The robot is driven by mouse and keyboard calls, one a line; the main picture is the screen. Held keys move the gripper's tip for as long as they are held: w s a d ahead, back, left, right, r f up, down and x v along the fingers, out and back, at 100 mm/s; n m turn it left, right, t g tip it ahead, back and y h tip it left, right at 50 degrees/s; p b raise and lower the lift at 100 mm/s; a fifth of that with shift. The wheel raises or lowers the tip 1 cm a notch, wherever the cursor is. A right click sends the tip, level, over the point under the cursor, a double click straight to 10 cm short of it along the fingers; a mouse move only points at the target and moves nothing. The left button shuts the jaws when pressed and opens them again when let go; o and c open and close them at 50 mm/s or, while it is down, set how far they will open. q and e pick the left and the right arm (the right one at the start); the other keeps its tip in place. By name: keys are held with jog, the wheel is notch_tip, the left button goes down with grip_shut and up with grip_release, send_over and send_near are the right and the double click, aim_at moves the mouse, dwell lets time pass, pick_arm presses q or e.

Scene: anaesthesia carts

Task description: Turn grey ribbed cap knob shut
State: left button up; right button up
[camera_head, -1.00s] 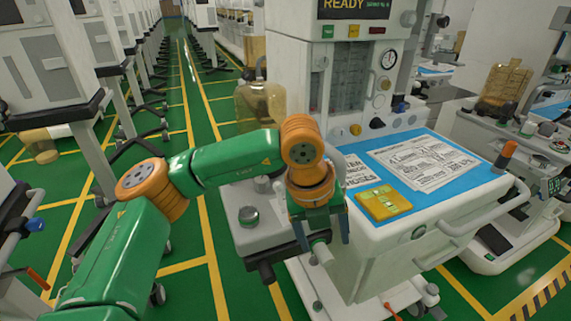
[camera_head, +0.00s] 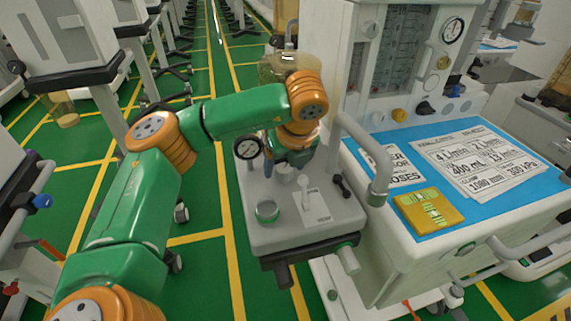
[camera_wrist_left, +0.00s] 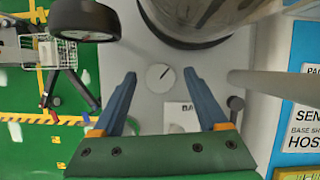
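In the left wrist view, a round light grey knob (camera_wrist_left: 160,77) with a dark pointer line sits on the cart's side shelf; ribs on it cannot be made out. My left gripper (camera_wrist_left: 159,73) is open, its two blue fingers on either side of this knob with a gap on each side. A round metallic cap (camera_head: 266,210) stands nearer on the shelf, clear of the gripper. My right gripper is not in view.
A black-rimmed gauge (camera_head: 247,148) stands left of the gripper. A glass canister (camera_head: 285,68) is behind it. The blue worktop (camera_head: 460,195) with papers lies right.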

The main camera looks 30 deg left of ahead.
pick_arm(q)
grip_shut()
